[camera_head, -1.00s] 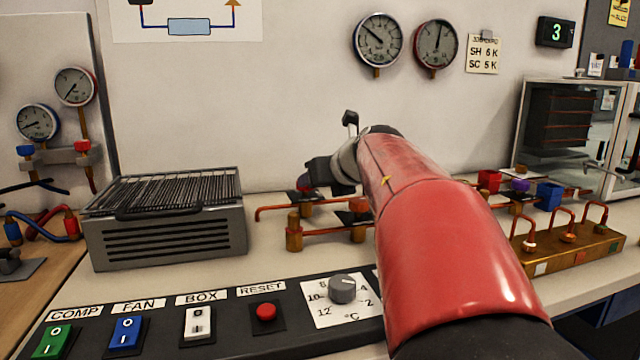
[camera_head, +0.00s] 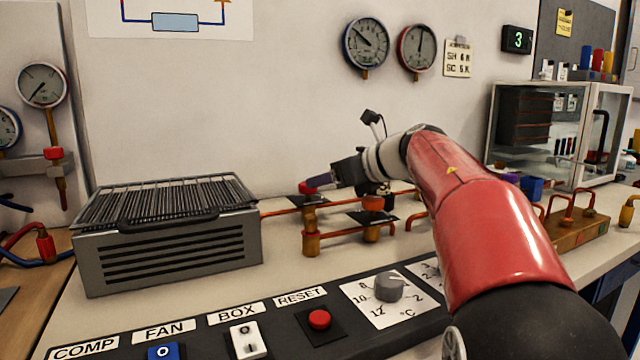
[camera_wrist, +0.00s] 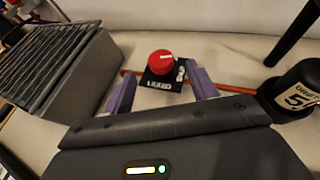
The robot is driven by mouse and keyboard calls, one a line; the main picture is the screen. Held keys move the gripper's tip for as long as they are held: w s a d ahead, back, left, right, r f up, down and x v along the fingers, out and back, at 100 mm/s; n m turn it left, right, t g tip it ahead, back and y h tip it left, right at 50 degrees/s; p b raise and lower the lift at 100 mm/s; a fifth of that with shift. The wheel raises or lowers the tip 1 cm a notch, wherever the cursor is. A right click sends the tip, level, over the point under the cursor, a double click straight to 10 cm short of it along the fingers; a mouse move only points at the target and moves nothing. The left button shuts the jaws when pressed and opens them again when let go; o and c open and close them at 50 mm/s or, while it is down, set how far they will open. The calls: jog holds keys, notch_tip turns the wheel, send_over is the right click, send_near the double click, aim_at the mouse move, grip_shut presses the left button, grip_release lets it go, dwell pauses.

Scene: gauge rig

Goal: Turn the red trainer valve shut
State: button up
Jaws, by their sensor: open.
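The red valve knob (camera_wrist: 161,63) sits on a black plate with a partly legible label, on a copper pipe. In the head view the red knob (camera_head: 306,188) tops a brass body beside the dark rack box, partly hidden by a purple fingertip. My gripper (camera_wrist: 162,78) is open. Its two purple fingers lie left and right of the plate in the wrist view, with the knob between and beyond them. I cannot tell whether they touch it. In the head view my gripper (camera_head: 318,181) reaches in from the right at the knob's height.
A grey finned box (camera_head: 170,240) stands left of the valve. A second valve with an orange-red top (camera_head: 373,203) is just right. A black labelled cylinder (camera_wrist: 298,90) stands close on the right. The switch panel (camera_head: 215,335) runs along the front. Gauges (camera_head: 366,44) hang on the wall.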

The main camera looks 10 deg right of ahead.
jog(key=x, duration=0.5)
